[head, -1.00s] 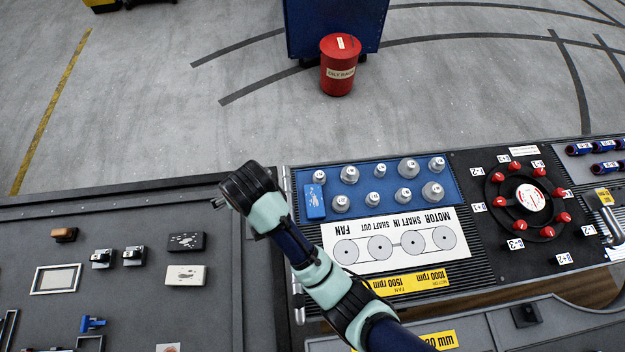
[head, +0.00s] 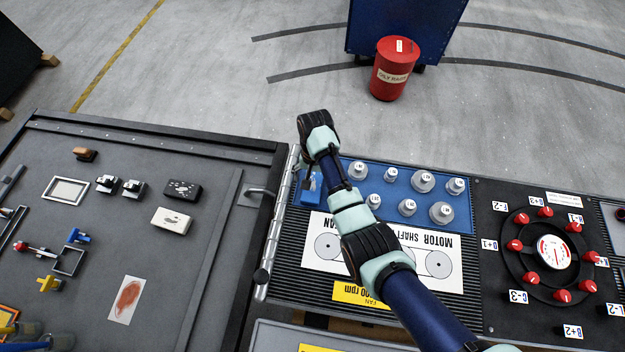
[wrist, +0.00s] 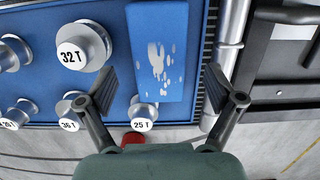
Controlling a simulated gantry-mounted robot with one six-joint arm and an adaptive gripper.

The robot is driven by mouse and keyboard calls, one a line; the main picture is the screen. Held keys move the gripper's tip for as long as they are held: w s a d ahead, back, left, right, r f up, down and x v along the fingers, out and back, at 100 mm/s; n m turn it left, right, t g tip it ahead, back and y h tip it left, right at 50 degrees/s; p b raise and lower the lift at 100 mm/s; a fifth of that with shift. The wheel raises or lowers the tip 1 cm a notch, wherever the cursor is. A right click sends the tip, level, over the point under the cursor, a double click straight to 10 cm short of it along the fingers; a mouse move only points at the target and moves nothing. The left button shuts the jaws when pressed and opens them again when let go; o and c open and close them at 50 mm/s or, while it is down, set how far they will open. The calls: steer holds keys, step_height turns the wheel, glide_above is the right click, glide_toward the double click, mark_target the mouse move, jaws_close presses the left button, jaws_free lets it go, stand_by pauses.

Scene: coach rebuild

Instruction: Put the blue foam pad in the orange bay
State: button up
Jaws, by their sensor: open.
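The blue foam pad (wrist: 160,45) is a flat rectangular block with pale worn patches, lying on the blue board (wrist: 45,88) beside the metal pulleys. In the head view the pad (head: 311,190) is at the board's left end, partly hidden by my gripper (head: 307,172). My gripper (wrist: 165,84) is open, with its fingertips apart on either side of the pad's near part; nothing is held. Contact with the pad cannot be told. An orange-edged piece (head: 8,318) shows at the lower left of the head view, cut off by the frame; whether it is the orange bay is unclear.
Several metal pulleys stand close to the pad; one marked 32 T (wrist: 82,46) is nearest on its left. A metal rail (wrist: 229,35) runs along its right. The dark table (head: 215,265) at left holds small parts, a black block (head: 182,190) and a white block (head: 171,221).

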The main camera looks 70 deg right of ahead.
mark_target(313, 184)
steer(key=f, duration=0.2)
steer(key=shift+a+f, duration=0.2)
steer(key=shift+f, duration=0.2)
steer(key=shift+c, duration=0.4)
steer(key=c, duration=1.3)
step_height(313, 184, up, 20)
steer(key=p, duration=1.2)
steer(key=shift+r, duration=0.1)
